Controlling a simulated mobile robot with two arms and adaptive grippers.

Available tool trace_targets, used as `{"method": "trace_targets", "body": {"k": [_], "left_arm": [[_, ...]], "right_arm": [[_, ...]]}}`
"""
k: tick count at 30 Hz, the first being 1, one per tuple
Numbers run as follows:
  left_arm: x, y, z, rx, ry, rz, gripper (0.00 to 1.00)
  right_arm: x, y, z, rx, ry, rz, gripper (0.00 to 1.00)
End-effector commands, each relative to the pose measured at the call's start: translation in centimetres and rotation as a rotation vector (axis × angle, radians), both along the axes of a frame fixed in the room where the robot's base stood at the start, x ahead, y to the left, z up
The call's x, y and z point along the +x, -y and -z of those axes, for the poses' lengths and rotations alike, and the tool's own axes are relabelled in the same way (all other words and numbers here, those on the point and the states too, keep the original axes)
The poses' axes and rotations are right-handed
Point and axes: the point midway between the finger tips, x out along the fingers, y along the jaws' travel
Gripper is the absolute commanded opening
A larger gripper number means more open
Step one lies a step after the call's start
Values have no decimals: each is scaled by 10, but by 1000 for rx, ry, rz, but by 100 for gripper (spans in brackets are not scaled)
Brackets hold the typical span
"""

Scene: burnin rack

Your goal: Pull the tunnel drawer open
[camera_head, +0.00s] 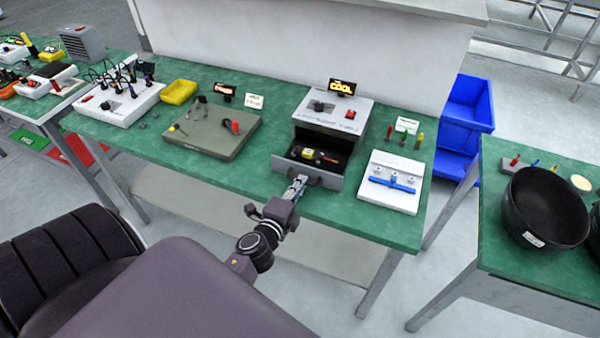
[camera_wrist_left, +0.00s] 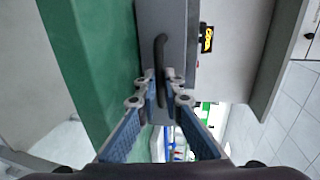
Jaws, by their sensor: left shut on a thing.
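The tunnel unit (camera_head: 345,113) is a white and grey box on the green bench, with a lit display on top. Its drawer (camera_head: 322,181) stands out from the front, showing a dark inside with a yellow and black device (camera_head: 308,155) and small red parts. My left gripper (camera_head: 299,182) is at the drawer front, shut on the handle. In the left wrist view the dark curved handle (camera_wrist_left: 159,55) runs between the fingers of the left gripper (camera_wrist_left: 160,88). My right gripper is not in view.
A white fixture with a blue bar (camera_head: 391,187) stands right of the drawer. A grey-brown board (camera_head: 190,143) lies to the left. The green bench edge runs below the drawer. Blue bins (camera_head: 466,105) and a second table with a black bowl (camera_head: 545,210) are at the right.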

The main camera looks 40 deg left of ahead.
Motion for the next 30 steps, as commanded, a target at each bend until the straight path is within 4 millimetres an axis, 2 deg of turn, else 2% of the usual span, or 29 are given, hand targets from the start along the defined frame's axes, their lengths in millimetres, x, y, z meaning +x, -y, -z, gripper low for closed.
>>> {"method": "trace_targets", "body": {"k": [2, 3, 8, 16, 20, 23, 30], "left_arm": [[0, 0, 1, 0, -1, 0, 0], [0, 0, 1, 0, -1, 0, 9], [0, 0, 0, 0, -1, 0, 26], [0, 0, 0, 0, 0, 0, 26], [-8, 2, -1, -1, -1, 0, 26], [-21, 5, -3, -2, -2, 1, 26], [-66, 16, -13, -4, -2, -2, 26]], "right_arm": [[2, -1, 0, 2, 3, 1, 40], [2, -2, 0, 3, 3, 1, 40], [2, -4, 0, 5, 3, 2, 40], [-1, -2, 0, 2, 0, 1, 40], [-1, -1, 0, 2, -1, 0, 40], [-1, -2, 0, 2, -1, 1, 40], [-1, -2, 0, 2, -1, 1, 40]]}}
